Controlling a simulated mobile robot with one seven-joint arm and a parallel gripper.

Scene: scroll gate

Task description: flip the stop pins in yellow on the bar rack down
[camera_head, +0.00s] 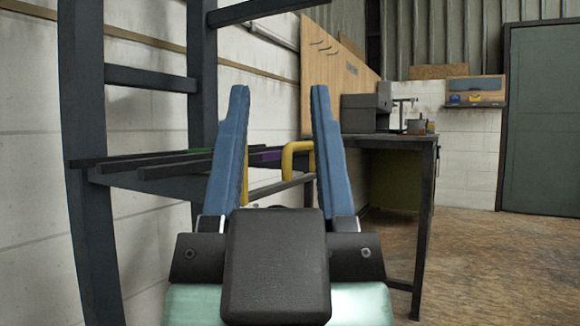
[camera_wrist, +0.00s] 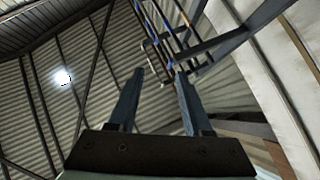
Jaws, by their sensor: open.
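The bar rack (camera_head: 82,150) is a dark blue frame against the wall at the left, with bars lying on its arms. A bent yellow stop pin (camera_head: 300,147) shows between my fingers, near the right one, at the rack's near end. A second yellow piece (camera_head: 245,186) shows beside the left finger, mostly hidden by it. I cannot tell whether it is a separate pin. My gripper (camera_head: 280,92) has two blue fingers, open and empty, in front of the rack. In the wrist view my gripper (camera_wrist: 157,75) is open below rack parts (camera_wrist: 172,35); the pins there are too small to tell.
A workbench (camera_head: 385,141) with a grey machine (camera_head: 366,108) stands behind and right of my gripper. A wooden board (camera_head: 333,75) leans behind it. The floor (camera_head: 490,265) at the right is clear, up to a green door (camera_head: 545,120).

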